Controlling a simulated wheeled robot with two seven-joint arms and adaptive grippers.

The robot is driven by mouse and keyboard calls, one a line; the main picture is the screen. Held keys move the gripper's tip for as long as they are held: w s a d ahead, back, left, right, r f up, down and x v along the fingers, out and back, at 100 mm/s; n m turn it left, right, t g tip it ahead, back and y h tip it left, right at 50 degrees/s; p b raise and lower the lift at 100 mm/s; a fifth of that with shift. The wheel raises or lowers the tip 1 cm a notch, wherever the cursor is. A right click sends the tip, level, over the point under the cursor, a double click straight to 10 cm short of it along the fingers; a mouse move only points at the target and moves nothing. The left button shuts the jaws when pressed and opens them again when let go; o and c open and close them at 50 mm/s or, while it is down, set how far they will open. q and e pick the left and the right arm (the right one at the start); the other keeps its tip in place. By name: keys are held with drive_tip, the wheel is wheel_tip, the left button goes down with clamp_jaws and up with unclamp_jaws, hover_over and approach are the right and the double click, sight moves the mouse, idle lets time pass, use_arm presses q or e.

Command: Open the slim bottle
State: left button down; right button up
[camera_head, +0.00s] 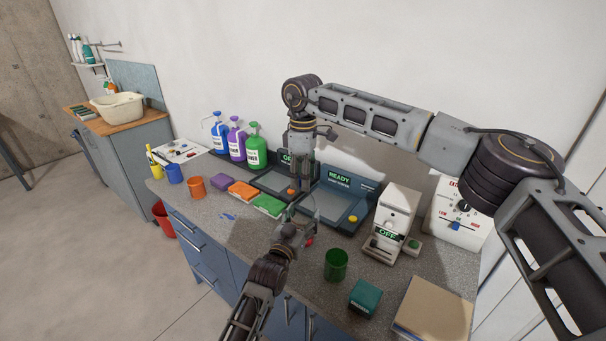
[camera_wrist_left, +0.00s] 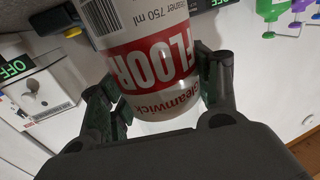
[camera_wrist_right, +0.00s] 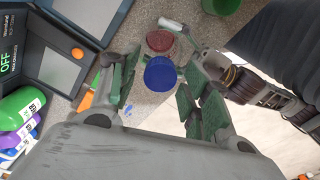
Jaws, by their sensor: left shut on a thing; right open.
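In the left wrist view my left gripper (camera_wrist_left: 165,90) is shut on a white bottle (camera_wrist_left: 175,98) with a red FLOOR label. In the head view my left gripper (camera_head: 290,232) is over the counter's front. My right gripper (camera_head: 293,200) hangs just above it, pointing down. In the right wrist view my open right gripper (camera_wrist_right: 160,88) has a round blue top (camera_wrist_right: 160,75) between its fingers. A round red piece (camera_wrist_right: 159,40) shows just beyond; I cannot tell how the two are joined.
A green cup (camera_head: 336,264), teal box (camera_head: 365,297) and cardboard box (camera_head: 435,308) stand at the front right. Dark tray stations (camera_head: 330,203) and a white machine (camera_head: 396,222) stand behind. Colored sponges (camera_head: 243,190) and pump bottles (camera_head: 254,148) are to the left.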

drive_tip(key=shift+c, duration=0.5)
clamp_jaws()
drive_tip(key=shift+n, duration=0.3)
